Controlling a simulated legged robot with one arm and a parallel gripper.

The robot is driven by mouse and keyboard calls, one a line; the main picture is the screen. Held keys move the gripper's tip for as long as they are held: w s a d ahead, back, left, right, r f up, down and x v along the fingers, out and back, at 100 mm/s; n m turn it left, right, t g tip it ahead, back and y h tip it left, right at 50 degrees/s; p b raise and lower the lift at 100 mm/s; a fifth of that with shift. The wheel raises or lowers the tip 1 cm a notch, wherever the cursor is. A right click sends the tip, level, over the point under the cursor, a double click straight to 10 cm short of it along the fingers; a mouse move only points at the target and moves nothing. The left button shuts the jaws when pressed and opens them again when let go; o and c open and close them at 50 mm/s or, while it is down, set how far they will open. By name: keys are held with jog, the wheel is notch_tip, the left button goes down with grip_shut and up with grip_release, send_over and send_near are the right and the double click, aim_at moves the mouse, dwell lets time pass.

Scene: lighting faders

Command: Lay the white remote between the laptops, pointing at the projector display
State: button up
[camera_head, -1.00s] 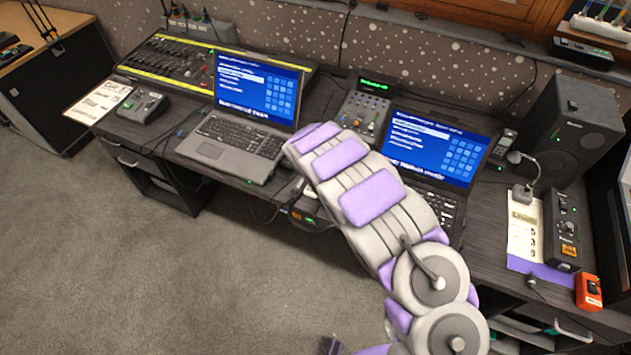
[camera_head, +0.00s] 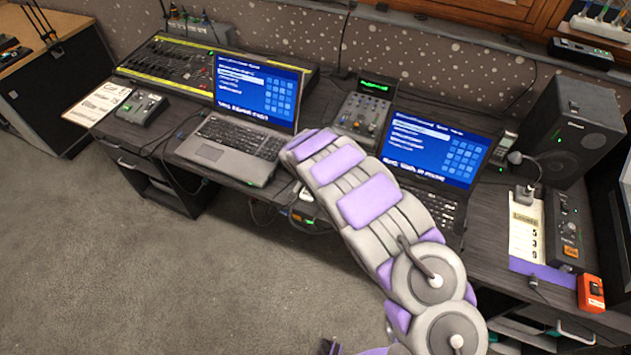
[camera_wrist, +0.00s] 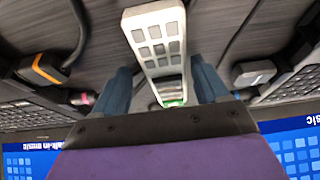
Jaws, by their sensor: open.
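In the wrist view the white remote (camera_wrist: 153,32), with grey buttons, lies on the dark desk between the two fingers of my gripper (camera_wrist: 162,75). The fingers are open, one on each side, with gaps showing. Whether the remote's underside rests fully on the desk is unclear. The left laptop (camera_head: 232,132) and right laptop (camera_head: 432,160) stand open with blue screens. A small display with green text (camera_head: 376,87), likely the projector display, stands at the back between them.
A small mixer (camera_head: 362,116) sits between the laptops. Cables and an orange-ended plug (camera_wrist: 48,68) lie near the remote in the wrist view. A speaker (camera_head: 575,130) and an orange box (camera_head: 591,293) are at the right. Open carpet (camera_head: 200,275) lies in front.

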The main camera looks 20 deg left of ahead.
jog(key=shift+s+a+r, duration=0.1)
jog(key=shift+a+r, duration=0.15)
jog(key=shift+r, duration=0.1)
jog(key=p+v, duration=0.3)
jog(key=v, duration=0.8)
